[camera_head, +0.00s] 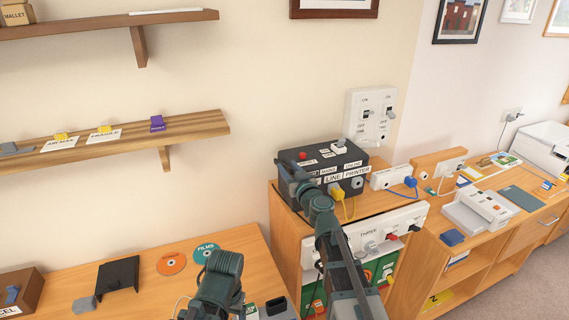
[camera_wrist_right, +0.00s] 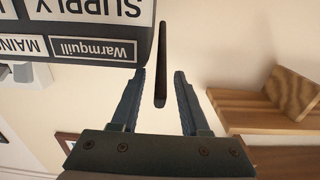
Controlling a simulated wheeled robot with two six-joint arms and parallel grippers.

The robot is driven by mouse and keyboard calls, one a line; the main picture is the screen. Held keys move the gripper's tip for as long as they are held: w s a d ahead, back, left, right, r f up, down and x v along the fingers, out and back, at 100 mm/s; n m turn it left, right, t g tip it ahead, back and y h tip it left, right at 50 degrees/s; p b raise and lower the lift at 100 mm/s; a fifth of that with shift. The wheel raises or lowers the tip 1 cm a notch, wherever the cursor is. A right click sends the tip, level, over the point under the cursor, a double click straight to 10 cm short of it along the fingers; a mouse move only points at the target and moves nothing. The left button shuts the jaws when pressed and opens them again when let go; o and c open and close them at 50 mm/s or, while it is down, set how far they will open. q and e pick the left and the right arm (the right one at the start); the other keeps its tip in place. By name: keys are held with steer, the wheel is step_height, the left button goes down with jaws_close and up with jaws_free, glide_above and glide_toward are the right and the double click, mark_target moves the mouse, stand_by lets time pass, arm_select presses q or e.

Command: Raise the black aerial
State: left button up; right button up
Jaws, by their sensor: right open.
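The black aerial (camera_wrist_right: 161,65) is a thin dark rod in the right wrist view. It runs between the two fingers of my right gripper (camera_wrist_right: 160,74), with a gap visible on each side. That gripper is open. In the head view my right gripper (camera_head: 288,170) is at the left end of the dark box (camera_head: 345,163) labelled LINE PRINTER. The aerial cannot be made out there, behind or beside my gripper. The box's lettered face (camera_wrist_right: 85,25) shows close by, upside down, in the wrist view. My left arm shows at the bottom of the head view; its gripper is not visible.
The box stands on a wooden cabinet (camera_head: 282,222) below a wall switch panel (camera_head: 371,115). A white power strip (camera_head: 388,178) with a blue plug is at its right. A wooden shelf (camera_head: 200,126) is on the wall at left. A desk (camera_head: 150,290) holds discs and a black stand.

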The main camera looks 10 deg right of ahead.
steer(key=w, duration=0.3)
steer(key=shift+w+a, duration=0.35)
steer(key=shift+a, duration=0.05)
jaws_close()
stand_by(1.1)
